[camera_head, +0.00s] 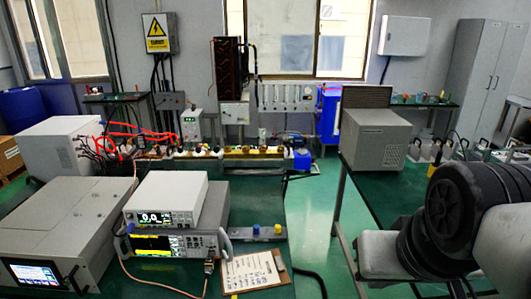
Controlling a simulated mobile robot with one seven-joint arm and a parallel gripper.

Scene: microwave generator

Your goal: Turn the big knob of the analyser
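The analyser (172,246) is most likely the lower grey instrument in the two-unit stack on the front-left green bench. Its display is lit with a yellow trace, and its right front carries small controls and a cable. The big knob is too small to make out clearly there. A white meter (165,203) with a lit numeric display sits on top of it. My arm shows at the right edge as dark ribbed and grey links, well apart from the analyser. My gripper's fingers are not in view.
A grey box with a touchscreen (40,274) stands left of the stack. A clipboard (251,270) lies to its right, with an orange cable in front. A grey cabinet unit (374,138) stands on the right green bench (385,190). Open floor (310,215) lies between the benches.

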